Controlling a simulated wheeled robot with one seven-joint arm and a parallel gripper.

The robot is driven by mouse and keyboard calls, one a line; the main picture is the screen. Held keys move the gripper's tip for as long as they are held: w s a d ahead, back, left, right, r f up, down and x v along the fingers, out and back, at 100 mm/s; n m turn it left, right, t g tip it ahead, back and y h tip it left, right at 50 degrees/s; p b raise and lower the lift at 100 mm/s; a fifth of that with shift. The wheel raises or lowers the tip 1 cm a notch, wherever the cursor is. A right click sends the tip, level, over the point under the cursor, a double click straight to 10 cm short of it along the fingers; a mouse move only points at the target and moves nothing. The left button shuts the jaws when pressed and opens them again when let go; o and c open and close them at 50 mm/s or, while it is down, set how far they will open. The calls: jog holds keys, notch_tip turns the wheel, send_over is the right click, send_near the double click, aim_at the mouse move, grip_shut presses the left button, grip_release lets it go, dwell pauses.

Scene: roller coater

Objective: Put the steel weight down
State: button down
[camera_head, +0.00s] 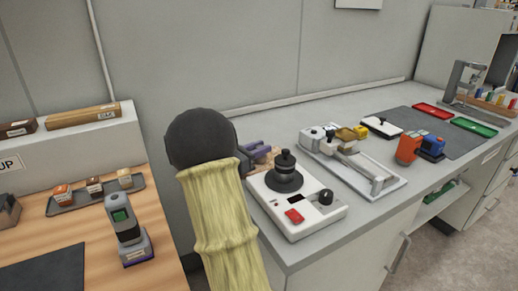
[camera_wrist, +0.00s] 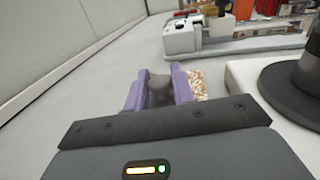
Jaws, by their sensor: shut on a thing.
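My gripper (camera_wrist: 158,92) has two purple fingers closed on a small grey rounded piece, the steel weight (camera_wrist: 158,84). The weight sits between the fingertips, low over or on the grey counter; I cannot tell whether it touches the surface. In the head view my gripper (camera_head: 256,151) is partly hidden behind my arm, at the left end of the counter, and the weight cannot be made out there. A speckled brown-and-white patch (camera_wrist: 206,84) lies just right of the fingers.
A white device (camera_head: 303,222) with a dark round stack (camera_head: 284,168) and black knob stands close to the right of my gripper. A white tray with an apparatus (camera_head: 350,160) lies farther along. The wall runs close on the left. Bare counter (camera_wrist: 100,85) shows left of the fingers.

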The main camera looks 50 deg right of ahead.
jog(key=c, duration=1.2)
grip_release()
jog(key=a, duration=0.4)
jog(key=w+a, duration=0.1)
jog(key=a, duration=0.7)
jog(key=shift+w, duration=0.4)
